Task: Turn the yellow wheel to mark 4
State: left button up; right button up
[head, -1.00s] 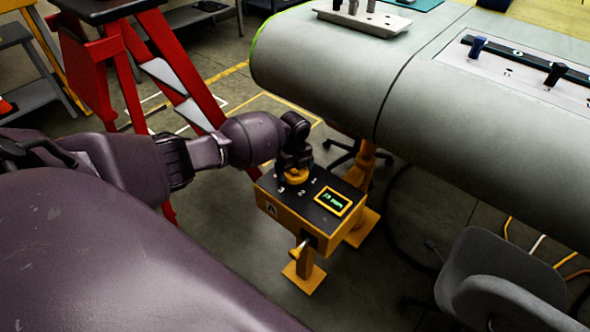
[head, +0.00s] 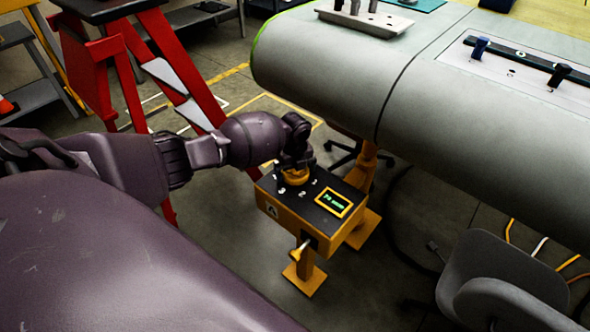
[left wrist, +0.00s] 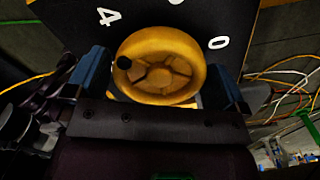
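The yellow wheel (head: 294,177) sits on the dark top of a yellow box (head: 285,216), with white number marks around it. In the left wrist view the wheel (left wrist: 160,66) has a black dot at its left side. A white 4 (left wrist: 108,17) stands at its upper left and a 0 (left wrist: 218,42) at its upper right. My left gripper (head: 296,162) is over the wheel, its blue fingers on opposite sides of the rim, apparently touching it. A small green-lit display (head: 334,202) is beside the wheel; its text is too small to read surely. My right gripper is not in view.
A large grey wing section (head: 470,110) lies to the right, above and behind the box. A red stand (head: 125,85) is behind my left arm. A grey chair (head: 500,280) is at the lower right. Cables lie on the floor.

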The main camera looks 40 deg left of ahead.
pick_arm(q)
jog(key=shift+r, duration=0.2)
notch_tip(320, 180, up, 9)
jog(key=shift+r+p, duration=0.1)
jog(key=shift+p, duration=0.9)
jog(key=shift+r, duration=0.6)
